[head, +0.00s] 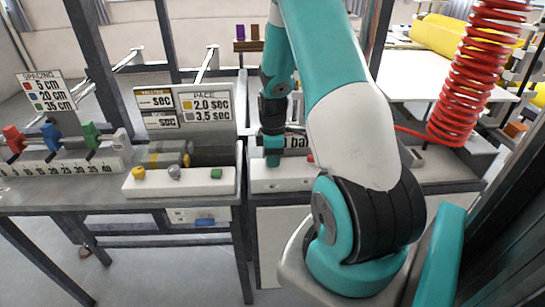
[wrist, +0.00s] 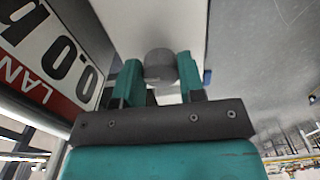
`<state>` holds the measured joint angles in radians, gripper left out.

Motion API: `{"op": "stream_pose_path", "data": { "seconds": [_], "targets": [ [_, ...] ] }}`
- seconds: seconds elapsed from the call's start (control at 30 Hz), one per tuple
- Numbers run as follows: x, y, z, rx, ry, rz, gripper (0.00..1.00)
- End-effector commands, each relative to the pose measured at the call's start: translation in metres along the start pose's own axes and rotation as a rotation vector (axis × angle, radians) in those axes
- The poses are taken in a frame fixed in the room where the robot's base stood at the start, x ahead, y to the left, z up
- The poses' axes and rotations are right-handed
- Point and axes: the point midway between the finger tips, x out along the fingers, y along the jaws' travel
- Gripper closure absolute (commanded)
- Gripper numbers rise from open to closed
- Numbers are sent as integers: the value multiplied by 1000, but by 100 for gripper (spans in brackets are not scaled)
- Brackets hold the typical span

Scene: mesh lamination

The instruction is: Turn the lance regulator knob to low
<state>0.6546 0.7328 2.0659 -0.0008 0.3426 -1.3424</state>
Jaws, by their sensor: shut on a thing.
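The lance regulator knob (wrist: 158,62) is a round grey knob against a pale panel in the wrist view. My gripper (wrist: 158,78) has its two teal fingers on either side of the knob and is shut on it. In the head view my gripper (head: 273,158) is at the white lance panel (head: 275,184), and the knob is hidden there. A sign reading "bar" (head: 298,142) is partly covered by my arm. In the wrist view a sign with large digits and "LAN" on red (wrist: 50,50) stands at the left. The knob's pointer direction cannot be told.
Left of the gripper is a white box with yellow, grey and green knobs (head: 180,184), below the PACE sign (head: 212,105). The spacing rail (head: 60,165) with red, blue and green clamps is further left. A red coiled hose (head: 470,85) hangs at the right.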

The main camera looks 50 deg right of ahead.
Motion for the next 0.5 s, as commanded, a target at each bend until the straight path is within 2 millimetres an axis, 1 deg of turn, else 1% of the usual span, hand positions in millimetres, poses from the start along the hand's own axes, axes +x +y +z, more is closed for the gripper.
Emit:
{"op": "stream_pose_path", "data": {
  "seconds": [0.03, 0.5],
  "targets": [
    [0, -1, 2, -6, -5, -4, 87],
    [0, -1, 2, -32, -6, -4, 87]
  ]
}}
